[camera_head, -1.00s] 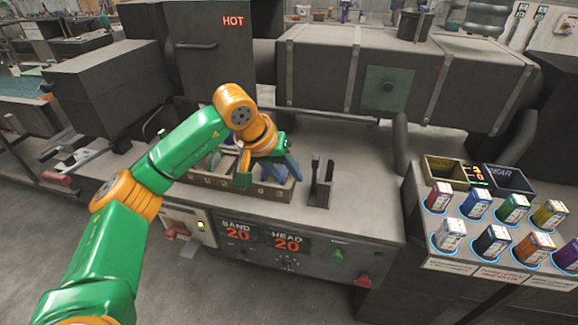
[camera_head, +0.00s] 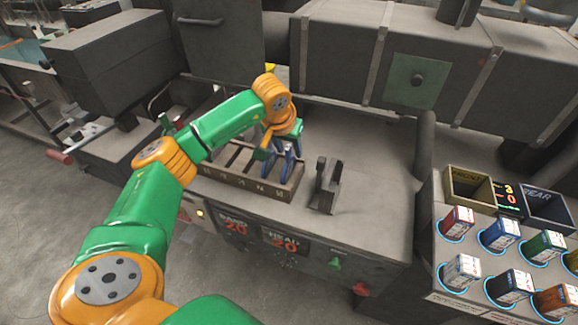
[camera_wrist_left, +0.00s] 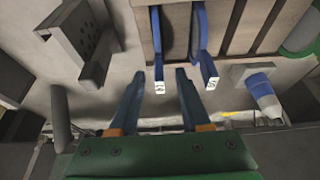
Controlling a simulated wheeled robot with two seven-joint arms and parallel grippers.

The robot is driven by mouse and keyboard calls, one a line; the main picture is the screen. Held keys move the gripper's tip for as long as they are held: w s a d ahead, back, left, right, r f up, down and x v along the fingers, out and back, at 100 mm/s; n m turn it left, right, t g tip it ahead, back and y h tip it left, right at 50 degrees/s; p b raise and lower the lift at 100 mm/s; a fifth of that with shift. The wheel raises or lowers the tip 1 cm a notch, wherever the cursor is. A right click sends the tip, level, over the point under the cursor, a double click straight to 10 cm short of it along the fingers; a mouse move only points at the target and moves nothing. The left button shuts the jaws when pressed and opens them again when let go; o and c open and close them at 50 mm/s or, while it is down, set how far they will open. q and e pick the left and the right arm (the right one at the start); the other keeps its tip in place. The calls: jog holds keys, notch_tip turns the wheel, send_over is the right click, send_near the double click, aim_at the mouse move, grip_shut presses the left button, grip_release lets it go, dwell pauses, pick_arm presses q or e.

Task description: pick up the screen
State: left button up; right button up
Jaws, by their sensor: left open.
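A brown slotted rack (camera_head: 240,188) with lettered slots sits on the grey bench; it also shows at the top of the wrist view (camera_wrist_left: 228,28). In the wrist view two blue-edged screens stand edge-on in it, each with a white label: a left one (camera_wrist_left: 156,50) and a right one (camera_wrist_left: 203,45). My left gripper (camera_head: 279,172) is open over the right end of the rack. In the wrist view my left gripper's fingertips (camera_wrist_left: 160,72) lie either side of the left screen's labelled end; contact cannot be told. In the head view fingers and screens overlap. My right gripper is not in view.
A dark upright bracket (camera_head: 327,188) stands just right of the rack, also in the wrist view (camera_wrist_left: 85,42). A large dark machine body (camera_head: 345,50) rises behind. A stand with colored cartons (camera_head: 498,234) and two open bins is at the right.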

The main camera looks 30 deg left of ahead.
pick_arm(q)
jog(key=shift+s+r, duration=0.1)
jog(key=shift+s, duration=0.05)
grip_shut()
dwell(1.2)
